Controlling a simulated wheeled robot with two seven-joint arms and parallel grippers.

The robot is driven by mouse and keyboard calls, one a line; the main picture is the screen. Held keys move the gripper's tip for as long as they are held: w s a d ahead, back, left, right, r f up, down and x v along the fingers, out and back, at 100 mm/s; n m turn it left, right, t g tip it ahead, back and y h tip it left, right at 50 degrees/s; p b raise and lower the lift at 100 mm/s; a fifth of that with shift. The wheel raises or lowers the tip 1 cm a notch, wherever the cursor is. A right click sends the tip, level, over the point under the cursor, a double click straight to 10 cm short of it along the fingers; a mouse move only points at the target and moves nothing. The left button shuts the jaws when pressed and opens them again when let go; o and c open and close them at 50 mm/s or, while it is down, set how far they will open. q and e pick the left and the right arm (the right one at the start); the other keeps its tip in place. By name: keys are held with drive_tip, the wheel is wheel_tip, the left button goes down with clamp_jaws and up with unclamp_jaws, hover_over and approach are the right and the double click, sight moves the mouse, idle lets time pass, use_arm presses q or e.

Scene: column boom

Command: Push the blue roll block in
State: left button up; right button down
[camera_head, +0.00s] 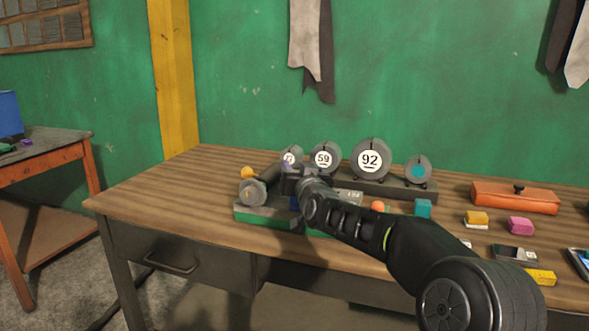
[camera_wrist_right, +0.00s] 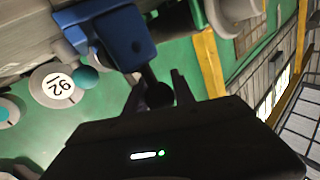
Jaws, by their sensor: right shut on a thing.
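The blue roll block (camera_wrist_right: 112,36) shows in the right wrist view, seated in a grey frame, with a dark stem and round knob (camera_wrist_right: 158,95) sticking out towards my gripper. In the head view the right gripper (camera_head: 291,176) is over the machine with the green base (camera_head: 262,216), and the arm hides much of that machine. My left gripper is not in view.
An orange box (camera_head: 514,196) and several small coloured blocks lie to the right. The table's left end (camera_head: 150,200) is clear.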

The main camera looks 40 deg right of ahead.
idle(0.3)
drive_tip(key=w+a+p, duration=0.2)
drive_tip(key=w, duration=0.1)
drive_tip(key=shift+p, duration=0.35)
drive_tip(key=c, duration=1.1)
unclamp_jaws()
drive_tip(key=shift+s, duration=0.1)
drive_tip(key=shift+o, duration=0.2)
drive_tip(key=v, duration=0.7)
drive_tip(key=shift+s+a, duration=0.15)
drive_tip(key=shift+s, duration=0.2)
